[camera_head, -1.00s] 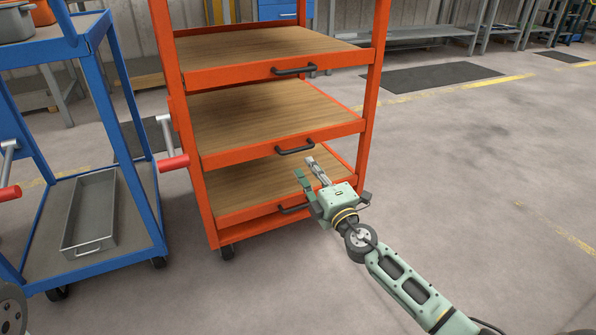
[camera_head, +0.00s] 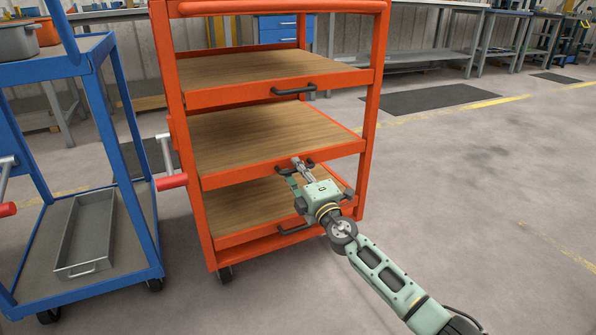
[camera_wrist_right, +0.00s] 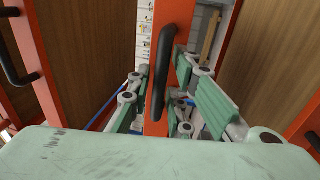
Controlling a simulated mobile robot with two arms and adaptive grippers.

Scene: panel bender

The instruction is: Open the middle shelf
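The orange cart (camera_head: 372,100) has three wood-topped shelves, each with a black handle on its front edge. The middle shelf (camera_head: 250,137) sits level within the cart frame. Its handle (camera_head: 284,172) is partly hidden by my right gripper (camera_head: 296,173), which is at that handle. In the right wrist view, a black handle (camera_wrist_right: 165,75) on an orange front edge (camera_wrist_right: 156,118) lies between the spread, green-padded fingers of my right gripper (camera_wrist_right: 170,105). The fingers stand apart from each other; contact with the handle is not clear. My left gripper is not in view.
A blue cart (camera_head: 150,235) with a grey metal tray (camera_head: 85,235) on its lower shelf stands close at the left. A red-ended lever (camera_head: 172,182) sticks out between the carts. The floor to the right (camera_head: 480,200) is clear.

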